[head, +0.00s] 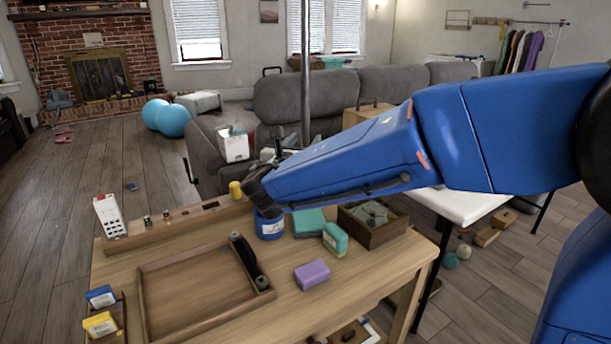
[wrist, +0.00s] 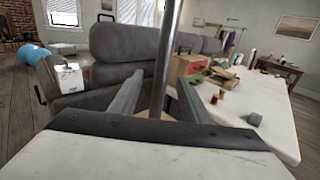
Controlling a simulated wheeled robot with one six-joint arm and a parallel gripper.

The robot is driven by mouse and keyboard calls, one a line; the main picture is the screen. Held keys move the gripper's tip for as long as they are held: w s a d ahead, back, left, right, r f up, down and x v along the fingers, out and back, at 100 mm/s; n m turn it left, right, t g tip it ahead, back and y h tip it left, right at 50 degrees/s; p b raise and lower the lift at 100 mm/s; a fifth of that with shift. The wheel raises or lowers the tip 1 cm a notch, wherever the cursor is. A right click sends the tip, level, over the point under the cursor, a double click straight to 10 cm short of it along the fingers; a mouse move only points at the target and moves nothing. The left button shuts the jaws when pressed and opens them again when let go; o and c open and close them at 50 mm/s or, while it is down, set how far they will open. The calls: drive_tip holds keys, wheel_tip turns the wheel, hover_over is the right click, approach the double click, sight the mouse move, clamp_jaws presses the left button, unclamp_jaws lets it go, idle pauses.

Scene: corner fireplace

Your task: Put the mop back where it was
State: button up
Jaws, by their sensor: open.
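A tall grey metal pole, which looks like the mop's handle (head: 306,70), stands upright beyond the workbench in the head view. Its lower end is hidden behind my arm, and no mop head shows. In the wrist view the mop's handle (wrist: 168,50) rises between the two fingers of my gripper (wrist: 158,88). The fingers are spread with gaps beside the pole, and I cannot tell whether either touches it. In the head view my gripper is mostly hidden behind my forearm.
A wooden workbench (head: 190,262) with a tray, tins and sponges is in front. A grey sofa (head: 300,97) stands behind the pole. A white table (head: 465,207) is at the right and shows cluttered in the wrist view. Open floor (head: 60,215) lies left.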

drive_tip(key=w, duration=0.2)
drive_tip(key=w+d, duration=0.1)
drive_tip(key=w, duration=0.2)
clamp_jaws()
idle(1.4)
